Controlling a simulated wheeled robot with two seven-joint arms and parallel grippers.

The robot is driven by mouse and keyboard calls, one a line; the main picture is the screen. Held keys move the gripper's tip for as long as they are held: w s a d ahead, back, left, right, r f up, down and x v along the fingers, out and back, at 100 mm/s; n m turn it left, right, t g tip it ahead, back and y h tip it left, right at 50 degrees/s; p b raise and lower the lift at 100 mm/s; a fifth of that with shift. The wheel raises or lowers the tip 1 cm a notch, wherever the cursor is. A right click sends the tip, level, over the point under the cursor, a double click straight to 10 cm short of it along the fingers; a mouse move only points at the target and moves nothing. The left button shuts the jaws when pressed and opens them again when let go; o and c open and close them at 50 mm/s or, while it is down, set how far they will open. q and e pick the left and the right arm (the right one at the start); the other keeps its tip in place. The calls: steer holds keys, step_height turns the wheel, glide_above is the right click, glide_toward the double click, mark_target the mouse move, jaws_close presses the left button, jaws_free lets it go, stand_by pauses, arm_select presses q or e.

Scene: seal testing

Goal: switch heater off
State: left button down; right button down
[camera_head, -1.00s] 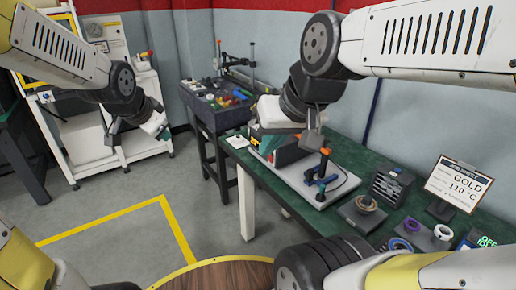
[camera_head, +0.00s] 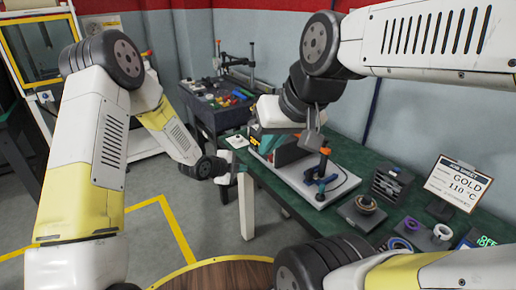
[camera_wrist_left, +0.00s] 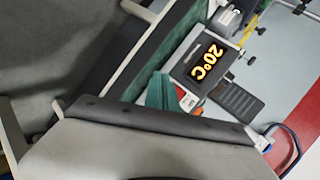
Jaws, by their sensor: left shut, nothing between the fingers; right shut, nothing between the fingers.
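The heater unit shows in the left wrist view as a grey box with a lit orange display (camera_wrist_left: 207,62) reading 20°C. A red and white switch (camera_wrist_left: 187,98) sits beside the display. In the head view the orange display (camera_head: 254,141) is small, at the table's left end. My left gripper (camera_head: 228,166) is shut and empty, low beside that table end. My right gripper (camera_head: 312,138) is shut and empty above the table, partly hiding the unit.
A press with an orange and blue handle (camera_head: 322,168) stands on a pale base. Rings, a small rack (camera_head: 391,184) and a green-lettered display (camera_head: 487,240) stand at right. A tool cart (camera_head: 215,108) is behind.

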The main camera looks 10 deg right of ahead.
arm_select(q)
glide_toward(268, 158)
steer(key=shift+f+x, duration=0.25)
steer(key=shift+x, duration=1.95)
steer(key=shift+r, duration=0.1)
stand_by(0.5)
steer(key=shift+w+d, duration=0.15)
steer(key=shift+d, duration=0.05)
steer(key=shift+w+d, duration=0.1)
steer(key=shift+d, duration=0.15)
stand_by(0.7)
stand_by(0.3)
steer(key=shift+s+a, duration=0.3)
steer(key=shift+a, duration=0.35)
steer(key=shift+s+a+f, duration=0.1)
steer(key=shift+s+a, duration=0.2)
steer(key=shift+a, duration=0.5)
steer(key=shift+s+a+f, duration=0.1)
steer(key=shift+s+a, duration=0.2)
steer(key=shift+a, duration=0.45)
steer(key=shift+s+a+f, duration=0.1)
steer(key=shift+s+a, duration=0.15)
steer(key=shift+a, duration=0.55)
